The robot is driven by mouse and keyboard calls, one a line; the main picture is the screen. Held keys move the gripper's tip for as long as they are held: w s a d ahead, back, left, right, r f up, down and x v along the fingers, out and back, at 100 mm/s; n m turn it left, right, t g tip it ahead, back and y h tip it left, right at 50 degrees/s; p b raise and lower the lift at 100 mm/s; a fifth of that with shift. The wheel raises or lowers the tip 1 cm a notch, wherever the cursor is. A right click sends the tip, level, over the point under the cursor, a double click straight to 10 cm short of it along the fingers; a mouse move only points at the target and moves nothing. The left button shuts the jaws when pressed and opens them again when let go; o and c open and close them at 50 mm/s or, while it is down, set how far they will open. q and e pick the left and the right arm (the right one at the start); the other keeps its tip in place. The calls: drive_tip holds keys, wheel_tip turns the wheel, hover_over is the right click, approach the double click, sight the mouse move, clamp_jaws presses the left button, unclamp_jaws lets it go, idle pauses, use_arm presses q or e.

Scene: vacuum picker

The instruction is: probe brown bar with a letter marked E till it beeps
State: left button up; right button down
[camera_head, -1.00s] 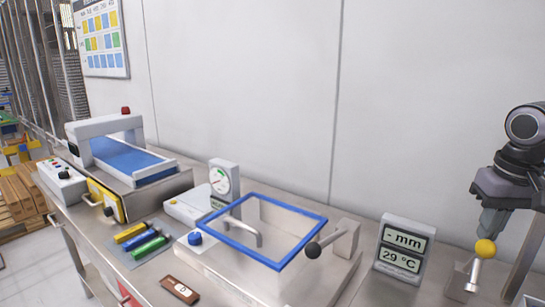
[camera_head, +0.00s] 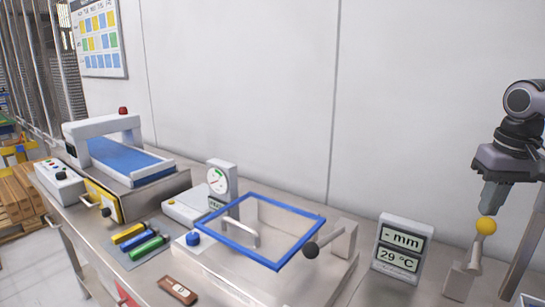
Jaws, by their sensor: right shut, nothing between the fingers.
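A brown bar (camera_head: 178,290) with a pale round letter mark lies at the front edge of the bench, lower left of centre. The letter is too small to read. A probe with a yellow ball (camera_head: 486,226) and a pale stem stands at the right, above its grey metal holder (camera_head: 458,282). My right gripper (camera_head: 489,207) points down at the far right, shut, with its fingertips right at the yellow ball. I cannot tell how they touch it. A display (camera_head: 400,245) behind reads "- mm" and "29 °C". My left gripper is not in view.
A dial gauge (camera_head: 219,180), yellow, green and other bars on a grey mat (camera_head: 120,252), and a blue-belted scanner (camera_head: 128,160) stand left.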

wheel_tip(320, 180, up, 6)
drive_tip(key=w+d, duration=0.1)
drive_tip(key=shift+r, duration=0.25)
idle(0.4)
